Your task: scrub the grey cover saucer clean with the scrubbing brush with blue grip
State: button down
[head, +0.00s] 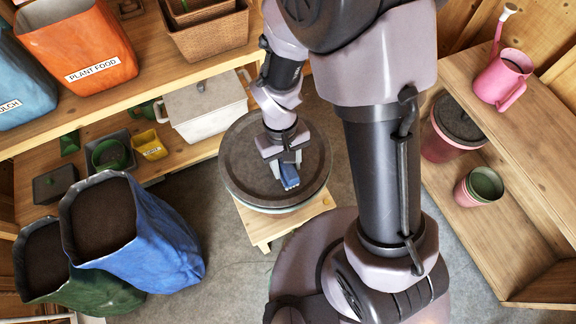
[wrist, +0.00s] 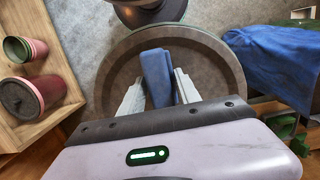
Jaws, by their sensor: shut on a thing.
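The grey cover saucer (head: 243,178) is a wide, dark round dish with a raised rim. It rests on top of a pale stack on a small wooden stool, and it fills the middle of the wrist view (wrist: 222,72). My gripper (head: 284,168) is over the saucer, pointing down. It is shut on the blue grip of the scrubbing brush (head: 289,177). In the wrist view the blue grip (wrist: 157,74) stands between the two pale fingers. The bristles are hidden, and I cannot tell whether they touch the saucer.
The wooden stool (head: 257,224) stands on the grey floor. Blue (head: 150,235) and green (head: 75,280) soil sacks stand at left. A white lidded box (head: 205,108) sits on the low shelf behind. Pink pots (head: 478,187) and a pink watering can (head: 502,77) are on the right shelves.

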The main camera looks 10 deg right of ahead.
jog(key=shift+w+a, duration=0.1)
jog(key=shift+w, duration=0.35)
jog(key=shift+s, duration=0.1)
jog(key=shift+s+d, duration=0.15)
jog(key=shift+s, duration=0.35)
jog(key=shift+s+d, duration=0.15)
jog(key=shift+s, duration=0.35)
notch_tip(320, 180, up, 7)
jog(key=p, duration=0.5)
jog(key=shift+p, duration=0.3)
jog(key=shift+w, duration=0.1)
